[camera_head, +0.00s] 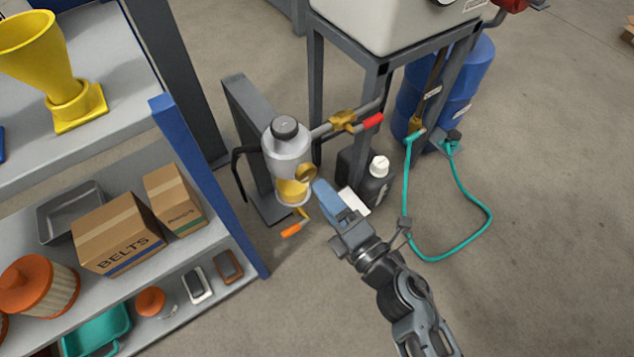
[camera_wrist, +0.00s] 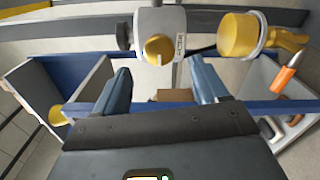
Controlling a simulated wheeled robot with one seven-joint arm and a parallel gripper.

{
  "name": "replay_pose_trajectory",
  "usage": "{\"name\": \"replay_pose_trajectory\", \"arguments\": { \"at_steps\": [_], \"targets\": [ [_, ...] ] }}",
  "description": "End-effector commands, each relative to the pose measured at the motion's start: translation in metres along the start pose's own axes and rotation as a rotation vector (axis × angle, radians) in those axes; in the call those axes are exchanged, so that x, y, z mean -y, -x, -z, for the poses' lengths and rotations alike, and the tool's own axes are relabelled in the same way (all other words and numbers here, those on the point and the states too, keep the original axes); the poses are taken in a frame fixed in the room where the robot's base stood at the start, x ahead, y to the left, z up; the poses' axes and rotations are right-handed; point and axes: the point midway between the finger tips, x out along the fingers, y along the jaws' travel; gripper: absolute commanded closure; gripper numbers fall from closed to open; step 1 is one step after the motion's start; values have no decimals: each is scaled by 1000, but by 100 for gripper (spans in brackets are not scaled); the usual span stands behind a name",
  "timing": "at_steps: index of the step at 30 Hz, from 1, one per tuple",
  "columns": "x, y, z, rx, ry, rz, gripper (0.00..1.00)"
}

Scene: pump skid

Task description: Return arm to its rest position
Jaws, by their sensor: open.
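My gripper (camera_head: 328,197) is open and empty, with blue fingers. In the head view it is just right of and below a grey filter housing (camera_head: 287,150) with a dark cap and yellow lower part, and overlaps it closely in the picture; I cannot tell whether they touch. My arm (camera_head: 395,290) reaches up from the lower right. In the wrist view both fingers of my gripper (camera_wrist: 160,66) stand apart with nothing held between them. A grey body with a yellow knob (camera_wrist: 158,49) is beyond the fingertips, and a yellow cylinder (camera_wrist: 236,36) is to its right.
An orange-handled drain valve (camera_head: 291,230) hangs below the housing. A black jug (camera_head: 376,187) stands behind my gripper. A blue-posted shelf (camera_head: 205,190) with boxes is at left. A blue drum (camera_head: 470,80) and green hose (camera_head: 485,225) are at right. Open floor (camera_head: 560,220) lies at right.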

Motion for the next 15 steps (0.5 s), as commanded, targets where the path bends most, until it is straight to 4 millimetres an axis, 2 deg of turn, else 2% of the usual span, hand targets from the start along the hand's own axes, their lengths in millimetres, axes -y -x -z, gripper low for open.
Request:
{"name": "replay_pose_trajectory", "arguments": {
  "at_steps": [3,6,15],
  "targets": [
    [0,14,0,1,0,2,27],
    [0,19,0,0,1,0,27],
    [0,21,0,0,1,0,27]
  ]
}}
